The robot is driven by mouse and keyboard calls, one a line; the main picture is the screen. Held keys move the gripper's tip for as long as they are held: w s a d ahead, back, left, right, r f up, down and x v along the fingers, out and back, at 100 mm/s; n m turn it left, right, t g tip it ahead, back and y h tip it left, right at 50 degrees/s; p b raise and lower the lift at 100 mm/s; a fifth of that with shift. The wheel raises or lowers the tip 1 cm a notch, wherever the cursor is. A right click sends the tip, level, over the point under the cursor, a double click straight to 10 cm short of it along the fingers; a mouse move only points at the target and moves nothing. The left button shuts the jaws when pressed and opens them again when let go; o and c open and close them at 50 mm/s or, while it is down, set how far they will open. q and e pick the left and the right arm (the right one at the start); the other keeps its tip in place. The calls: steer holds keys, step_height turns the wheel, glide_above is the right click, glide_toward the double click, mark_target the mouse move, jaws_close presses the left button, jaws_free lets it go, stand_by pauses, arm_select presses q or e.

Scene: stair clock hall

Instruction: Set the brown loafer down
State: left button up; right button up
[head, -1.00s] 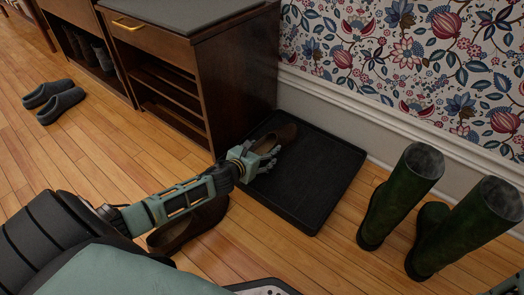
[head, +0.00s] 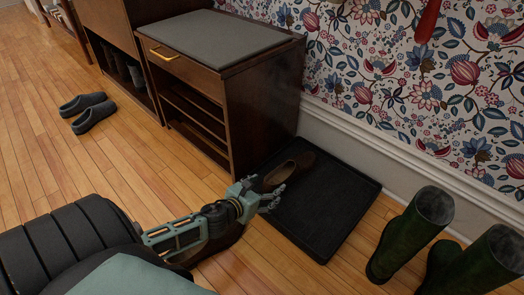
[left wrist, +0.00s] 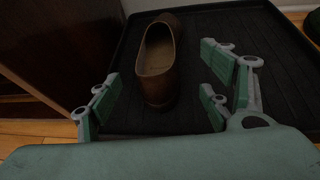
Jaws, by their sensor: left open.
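A brown loafer (head: 288,171) rests on the black boot tray (head: 322,217), near the cabinet end. In the left wrist view the loafer (left wrist: 158,62) lies upright on the tray with its heel toward me. My left gripper (head: 272,196) is open, with its fingers (left wrist: 160,98) on either side of the heel end and clear gaps to the shoe. A second brown loafer (head: 215,246) is on the wood floor, partly hidden behind my left arm. My right gripper is not in view.
A dark wood cabinet (head: 268,105) with a grey top stands right behind the tray. Green boots (head: 412,235) stand on the floor to the right. Grey slippers (head: 88,112) lie at the left. The near part of the tray is bare.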

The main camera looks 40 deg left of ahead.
arm_select(q)
steer(key=shift+v, duration=0.9)
